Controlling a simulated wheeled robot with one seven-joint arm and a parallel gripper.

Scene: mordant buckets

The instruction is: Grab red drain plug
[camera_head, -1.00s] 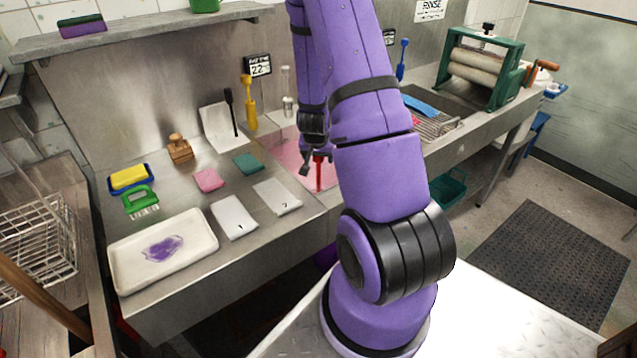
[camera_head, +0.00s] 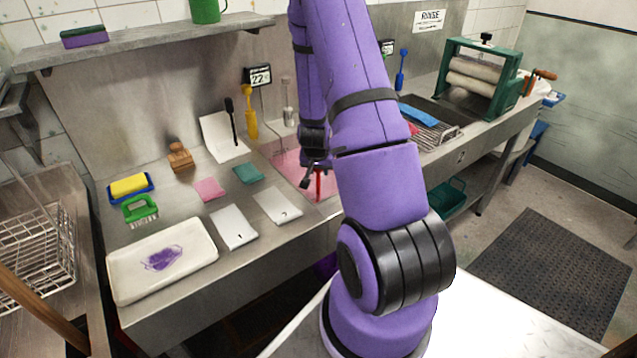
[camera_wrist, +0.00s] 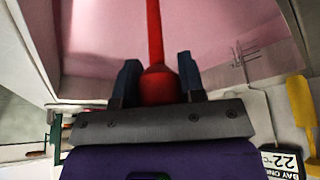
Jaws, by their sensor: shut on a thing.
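The red drain plug (camera_head: 319,184) has a long thin red shaft and a wider flared part. It stands in the pink basin (camera_head: 288,171) in the head view. My gripper (camera_wrist: 159,76) is shut on the plug (camera_wrist: 158,87), with one dark finger on each side of the flared part in the wrist view. The shaft runs away from the fingers over the pink surface. In the head view my gripper (camera_head: 314,172) is at the top of the plug. I cannot tell whether the plug's lower end touches the basin floor.
A yellow-handled tool (camera_head: 251,124) and a thermometer display (camera_head: 258,76) stand behind the basin. White packets (camera_head: 277,206), a pink cloth (camera_head: 209,189) and a white tray (camera_head: 190,274) lie to the left. A rack with a blue item (camera_head: 419,115) and a green roller press (camera_head: 482,78) are to the right.

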